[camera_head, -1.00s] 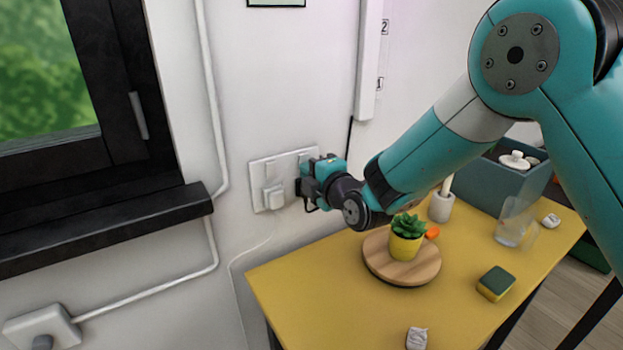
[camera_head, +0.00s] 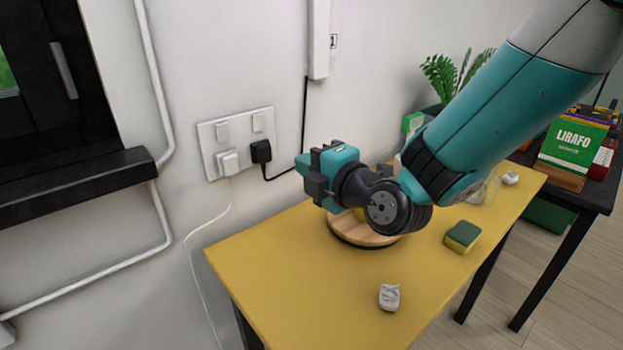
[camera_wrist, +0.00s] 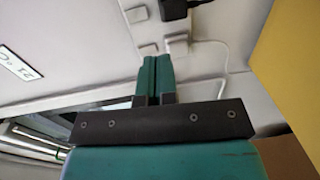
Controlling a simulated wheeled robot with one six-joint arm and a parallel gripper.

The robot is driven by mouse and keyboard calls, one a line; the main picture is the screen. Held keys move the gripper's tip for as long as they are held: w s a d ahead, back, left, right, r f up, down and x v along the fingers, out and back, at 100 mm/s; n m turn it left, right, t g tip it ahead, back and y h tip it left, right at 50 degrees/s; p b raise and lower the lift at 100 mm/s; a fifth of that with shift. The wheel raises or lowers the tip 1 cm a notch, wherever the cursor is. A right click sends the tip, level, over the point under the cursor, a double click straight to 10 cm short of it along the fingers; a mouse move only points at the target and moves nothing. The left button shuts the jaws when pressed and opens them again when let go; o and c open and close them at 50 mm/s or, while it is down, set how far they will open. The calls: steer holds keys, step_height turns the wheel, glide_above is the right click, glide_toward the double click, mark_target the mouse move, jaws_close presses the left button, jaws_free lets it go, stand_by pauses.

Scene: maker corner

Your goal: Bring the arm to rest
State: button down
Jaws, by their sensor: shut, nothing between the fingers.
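My arm reaches in from the upper right in the head view, over the yellow table (camera_head: 290,290). My gripper (camera_head: 300,163) points left toward the wall, a little to the right of and apart from the black plug. It is shut and empty. In the wrist view its two teal fingers (camera_wrist: 154,72) lie together with nothing between them. The arm hides most of the round wooden board (camera_head: 352,232) and what stands on it.
A wall socket plate (camera_head: 208,150) holds a white plug (camera_head: 228,162) and a black plug (camera_head: 261,151) with cords. On the table are a green-and-yellow sponge (camera_head: 462,237) and a crumpled white piece (camera_head: 389,297). A dark windowsill (camera_head: 80,185) juts out at left. The table's front is mostly clear.

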steer(key=shift+s+d, duration=0.2)
steer(key=shift+s, duration=0.1)
steer(key=s+d+r+m+g+h+p, duration=0.2)
steer(key=s+d+r+m+g+p, duration=0.1)
steer(key=s+m, duration=0.3)
steer(key=s+d+r+m+g+h+p, duration=0.2)
steer(key=s+m+g, duration=0.4)
steer(key=s, duration=0.4)
steer(key=s+d+r+m+g+h+p, duration=0.1)
steer(key=s+d+r+m+g+p, duration=0.3)
steer(key=s, duration=0.5)
steer(key=d+m, duration=0.2)
steer(key=shift+d+g+h, duration=0.3)
steer(key=shift+g+h, duration=0.1)
